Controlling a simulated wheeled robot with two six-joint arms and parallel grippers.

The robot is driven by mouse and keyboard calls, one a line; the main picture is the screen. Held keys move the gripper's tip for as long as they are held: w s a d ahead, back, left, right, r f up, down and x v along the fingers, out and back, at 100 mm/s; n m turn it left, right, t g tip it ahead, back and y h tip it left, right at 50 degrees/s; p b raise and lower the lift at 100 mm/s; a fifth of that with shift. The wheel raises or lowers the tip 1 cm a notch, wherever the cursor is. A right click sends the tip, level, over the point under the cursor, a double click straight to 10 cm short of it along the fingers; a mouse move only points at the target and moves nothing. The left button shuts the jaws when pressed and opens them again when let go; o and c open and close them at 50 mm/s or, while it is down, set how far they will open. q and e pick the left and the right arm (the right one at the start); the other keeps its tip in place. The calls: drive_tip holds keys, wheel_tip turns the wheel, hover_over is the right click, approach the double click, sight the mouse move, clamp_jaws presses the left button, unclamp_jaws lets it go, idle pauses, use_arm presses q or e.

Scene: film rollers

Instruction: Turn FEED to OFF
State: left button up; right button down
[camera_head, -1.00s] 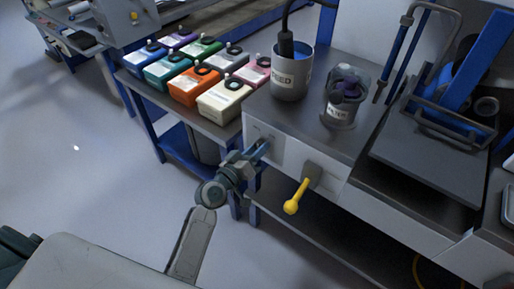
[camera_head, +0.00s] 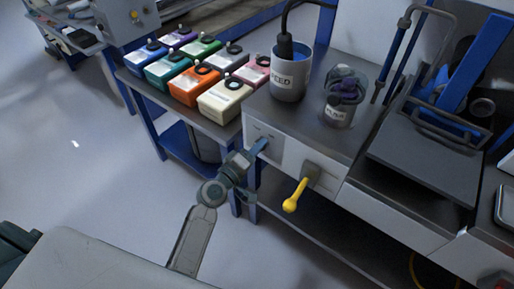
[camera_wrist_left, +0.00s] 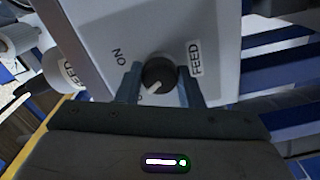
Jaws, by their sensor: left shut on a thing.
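The FEED knob (camera_wrist_left: 158,75) is a round dark knob with a white pointer line, on the pale front panel (camera_wrist_left: 105,25) of the bench unit. In the left wrist view the line points down and left. ON is printed at the knob's upper left, and the FEED label (camera_wrist_left: 195,58) is to its right. My left gripper (camera_wrist_left: 160,85) is shut on the knob, one finger on each side. In the head view my left gripper (camera_head: 258,148) is at the panel and hides the knob. My right gripper is not in view.
A yellow-handled lever (camera_head: 296,195) sticks out right of my gripper. On top stand a FEED pot (camera_head: 290,80) and a clear jar (camera_head: 342,98) with dark contents. Several coloured tubs (camera_head: 222,98) sit on the left bench. Open floor lies at left.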

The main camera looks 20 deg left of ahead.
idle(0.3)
use_arm(q)
drive_tip(key=o, duration=1)
drive_tip(key=shift+c, duration=0.2)
drive_tip(key=b+v, duration=0.2)
drive_tip(key=v, duration=0.8)
drive_tip(key=shift+s, duration=0.4)
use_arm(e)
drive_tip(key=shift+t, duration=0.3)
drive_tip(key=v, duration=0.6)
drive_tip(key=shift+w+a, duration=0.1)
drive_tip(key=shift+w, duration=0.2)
use_arm(q)
drive_tip(key=shift+a, duration=0.15)
